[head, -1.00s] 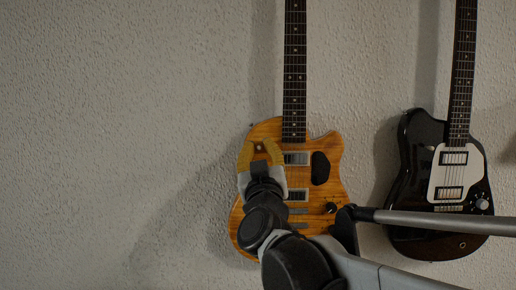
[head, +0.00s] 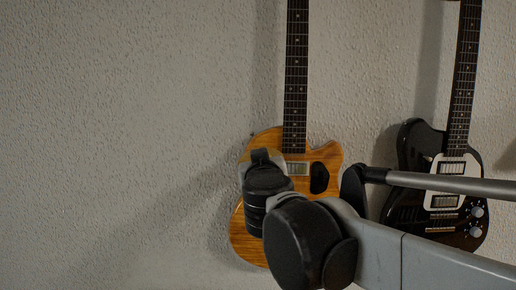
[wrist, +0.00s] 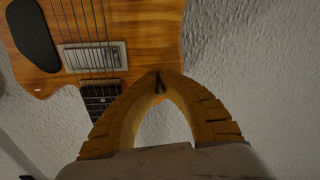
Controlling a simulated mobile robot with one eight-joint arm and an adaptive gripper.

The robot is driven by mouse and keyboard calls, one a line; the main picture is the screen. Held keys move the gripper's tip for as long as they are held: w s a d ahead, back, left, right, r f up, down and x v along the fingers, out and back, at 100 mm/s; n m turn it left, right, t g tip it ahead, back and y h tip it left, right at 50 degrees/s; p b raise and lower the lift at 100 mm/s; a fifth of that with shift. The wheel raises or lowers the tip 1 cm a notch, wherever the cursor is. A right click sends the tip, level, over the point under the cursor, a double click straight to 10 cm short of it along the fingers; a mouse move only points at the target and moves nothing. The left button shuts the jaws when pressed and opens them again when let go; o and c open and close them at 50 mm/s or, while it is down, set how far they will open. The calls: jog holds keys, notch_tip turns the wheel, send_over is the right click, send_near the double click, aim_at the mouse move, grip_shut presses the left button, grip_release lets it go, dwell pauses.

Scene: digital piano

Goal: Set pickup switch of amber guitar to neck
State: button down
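The amber guitar (head: 262,226) hangs on the wall in the head view, its neck upward and its body partly covered by my arm. In the wrist view the amber guitar (wrist: 150,25) appears upside down, close up. My gripper (wrist: 158,75) has yellow ribbed fingers that arch together, tips meeting at the body's edge beside the neck. A small dark piece, apparently the pickup switch (wrist: 158,86), shows at the tips; I cannot tell whether they pinch or only touch it, nor its position. In the head view my arm hides the gripper.
A black guitar (head: 408,214) with a white pickguard hangs to the right, partly behind my arm. The amber guitar's strings and pickup (wrist: 92,56) are left of my fingers in the wrist view. The wall (head: 110,140) at left is bare.

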dwell(0.4)
jog(key=c, duration=1.6)
grip_release()
jog(key=shift+s, duration=0.1)
jog(key=shift+o, duration=0.2)
jog(key=s, duration=1.2)
jog(key=shift+d, duration=0.3)
